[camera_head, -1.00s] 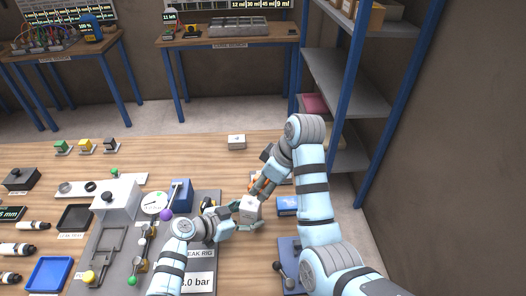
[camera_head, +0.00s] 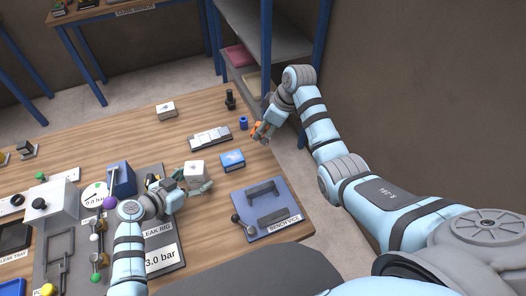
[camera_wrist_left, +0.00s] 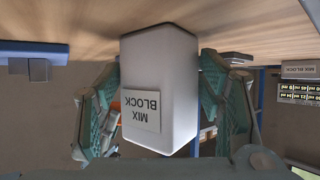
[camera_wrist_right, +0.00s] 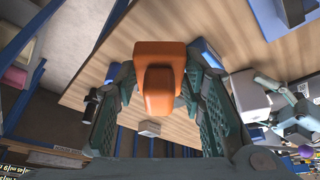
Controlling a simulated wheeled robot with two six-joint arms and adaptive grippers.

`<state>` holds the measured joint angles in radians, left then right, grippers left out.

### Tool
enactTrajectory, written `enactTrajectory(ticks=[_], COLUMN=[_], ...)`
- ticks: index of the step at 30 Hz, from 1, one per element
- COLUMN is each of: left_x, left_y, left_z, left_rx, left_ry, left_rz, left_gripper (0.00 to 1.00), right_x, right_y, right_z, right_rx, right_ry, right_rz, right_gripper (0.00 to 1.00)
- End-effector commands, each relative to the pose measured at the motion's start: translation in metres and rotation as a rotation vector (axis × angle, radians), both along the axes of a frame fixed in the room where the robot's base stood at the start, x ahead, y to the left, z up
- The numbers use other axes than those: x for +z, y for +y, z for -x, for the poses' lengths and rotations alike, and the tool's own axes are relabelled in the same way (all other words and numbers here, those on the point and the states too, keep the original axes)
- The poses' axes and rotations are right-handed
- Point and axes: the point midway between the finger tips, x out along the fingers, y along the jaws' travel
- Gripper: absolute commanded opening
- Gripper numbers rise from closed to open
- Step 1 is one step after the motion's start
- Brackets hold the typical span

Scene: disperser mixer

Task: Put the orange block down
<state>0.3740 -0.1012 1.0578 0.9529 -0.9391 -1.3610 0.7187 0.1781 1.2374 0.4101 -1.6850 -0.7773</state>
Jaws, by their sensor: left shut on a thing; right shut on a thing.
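The orange block (camera_head: 258,127) is between the fingers of my right gripper (camera_head: 264,133), near the right edge of the wooden table. In the right wrist view the orange block (camera_wrist_right: 160,72) fills the space between the two fingers, which are shut on it. Its exact height over the table is hard to tell. My left gripper (camera_head: 192,187) is shut on a white block (camera_head: 196,168). In the left wrist view that white block (camera_wrist_left: 160,75) carries a "MIX BLOCK" label and has a finger on each side.
A white-topped rack (camera_head: 210,138), a small blue cylinder (camera_head: 243,123) and a dark upright piece (camera_head: 231,100) stand close to the right gripper. A blue box (camera_head: 232,160) and the bench vise (camera_head: 262,208) are nearer. Bare wood shows at the back left of the rack.

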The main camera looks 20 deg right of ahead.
Motion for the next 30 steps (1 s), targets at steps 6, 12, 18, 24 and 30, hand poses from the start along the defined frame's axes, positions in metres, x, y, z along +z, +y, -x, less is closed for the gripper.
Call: enactTrajectory(ticks=[6,12,18,24,30], left_x=[-0.003,-0.003,-0.002,-0.002,-0.002], left_y=[0.001,0.001,0.001,0.001,0.001], left_z=[0.001,0.001,0.001,0.001,0.001], left_rx=[0.001,0.0,0.0,0.0,0.0], left_ry=[0.005,0.004,0.004,0.003,0.003], left_rz=[-0.004,-0.004,-0.004,-0.003,-0.003], left_gripper=[0.35,0.35,0.35,0.35,0.35], right_x=[-0.048,-0.081,-0.081,-0.086,-0.092], right_y=[0.0,0.0,0.0,0.001,0.001], right_z=[0.001,0.001,0.0,0.0,0.0], right_rx=[0.0,-0.001,0.0,0.001,0.0], right_ry=[0.005,0.002,0.0,0.002,0.001], right_rz=[0.001,0.0,0.001,0.001,0.001], right_gripper=[0.0,0.0,0.0,0.0,0.0])
